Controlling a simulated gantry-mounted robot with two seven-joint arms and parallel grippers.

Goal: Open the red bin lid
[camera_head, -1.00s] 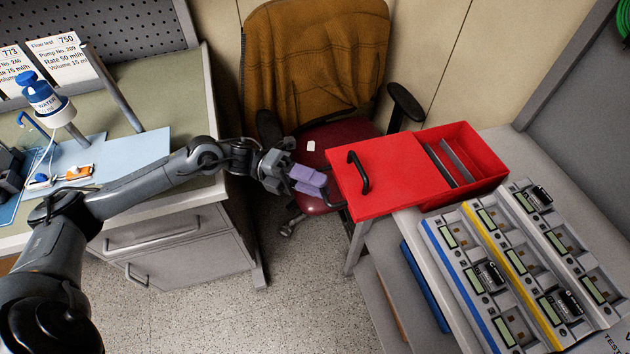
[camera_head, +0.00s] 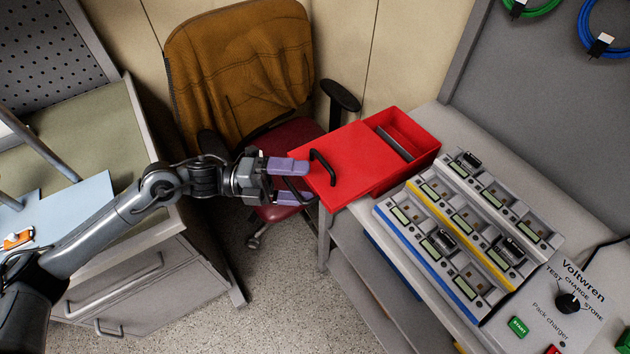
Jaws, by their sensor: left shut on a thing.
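The red bin stands at the back left of the right-hand bench, and its open part (camera_head: 425,140) shows a grey divider inside. A black handle (camera_head: 324,168) stands up on the lid. My left gripper (camera_head: 289,183) is at the lid's left side, its purple fingers above and below a dark bar (camera_head: 290,187) there, and is shut on it. The fingertips partly hide where this bar joins the red part. My right gripper is not in view.
A charger panel (camera_head: 565,300) lies at the lower right. An office chair (camera_head: 240,70) stands behind my left arm. A drawer cabinet (camera_head: 140,280) is at the left, with open floor between.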

